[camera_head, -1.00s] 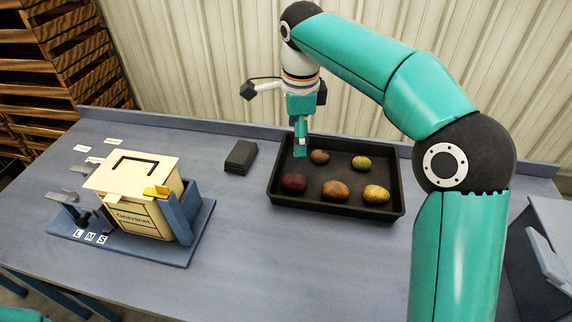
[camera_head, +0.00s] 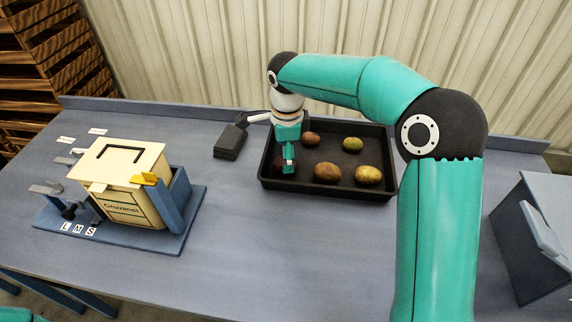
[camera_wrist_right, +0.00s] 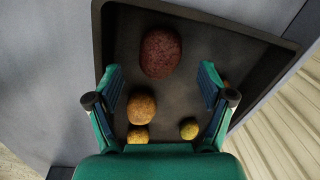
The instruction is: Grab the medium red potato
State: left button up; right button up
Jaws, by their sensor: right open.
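The dark red potato (camera_wrist_right: 160,54) lies in the black tray (camera_wrist_right: 262,42) and shows whole in the right wrist view, just beyond my fingertips. In the head view it is mostly hidden behind my right gripper (camera_head: 288,170), which hangs low over the tray's left side. My right gripper also shows in the right wrist view (camera_wrist_right: 160,78); its fingers are spread, and nothing is held between them. The red potato lies ahead of the gap between the fingers. My left gripper is not in view.
Other brown and yellow potatoes lie in the tray, including a brown one (camera_head: 327,172) and a yellow one (camera_head: 368,174). A dark block (camera_head: 229,143) lies left of the tray. A cream box (camera_head: 125,180) stands on the left. The table's front middle is clear.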

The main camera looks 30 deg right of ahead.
jog(key=f, duration=0.3)
jog(key=shift+w+f, duration=0.2)
jog(key=shift+f, duration=0.15)
jog(key=c, duration=1.3)
